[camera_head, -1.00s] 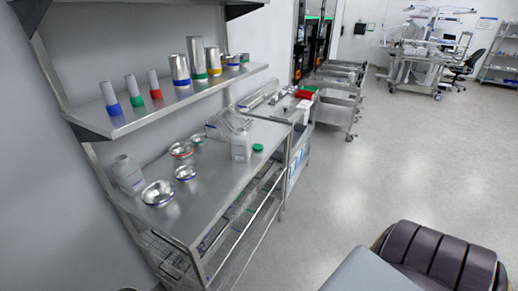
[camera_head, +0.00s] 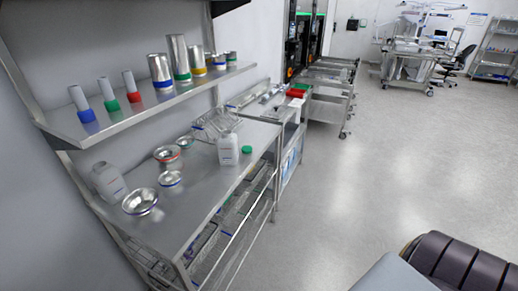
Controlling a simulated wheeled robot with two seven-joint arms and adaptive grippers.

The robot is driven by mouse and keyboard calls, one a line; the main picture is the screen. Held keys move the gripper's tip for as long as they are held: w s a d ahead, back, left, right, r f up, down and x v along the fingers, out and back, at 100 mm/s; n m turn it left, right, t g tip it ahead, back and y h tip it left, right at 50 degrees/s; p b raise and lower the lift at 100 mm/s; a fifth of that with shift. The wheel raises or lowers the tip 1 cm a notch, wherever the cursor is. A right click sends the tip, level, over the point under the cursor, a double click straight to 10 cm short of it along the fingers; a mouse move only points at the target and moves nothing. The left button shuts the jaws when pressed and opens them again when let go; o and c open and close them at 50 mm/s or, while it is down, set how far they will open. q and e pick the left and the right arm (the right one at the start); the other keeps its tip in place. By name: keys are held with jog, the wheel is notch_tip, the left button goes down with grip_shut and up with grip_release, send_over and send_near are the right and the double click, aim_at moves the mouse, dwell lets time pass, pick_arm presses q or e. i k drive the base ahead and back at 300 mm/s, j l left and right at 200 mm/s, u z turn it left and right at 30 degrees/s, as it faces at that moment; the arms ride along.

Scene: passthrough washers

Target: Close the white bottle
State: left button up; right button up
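A white bottle (camera_head: 228,150) stands upright near the right end of the steel table (camera_head: 205,190). Its top shows no coloured cap. A green cap (camera_head: 246,150) lies on the table just right of the bottle, apart from it. A second pale bottle (camera_head: 108,182) stands at the left end of the table; its top is too small to make out. Neither my left nor my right gripper is in view.
Steel bowls (camera_head: 140,201) stand on the table's left half, with a wire rack (camera_head: 215,124) behind the white bottle. A shelf (camera_head: 135,115) with colour-banded cylinders overhangs the back. The floor (camera_head: 380,180) to the right is clear.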

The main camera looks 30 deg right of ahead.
aim_at(228, 141)
jog(key=i+l+z, duration=0.15)
jog(key=z, duration=0.35)
jog(key=i+z, duration=0.45)
jog(key=k+l, duration=0.05)
jog(key=k, duration=0.05)
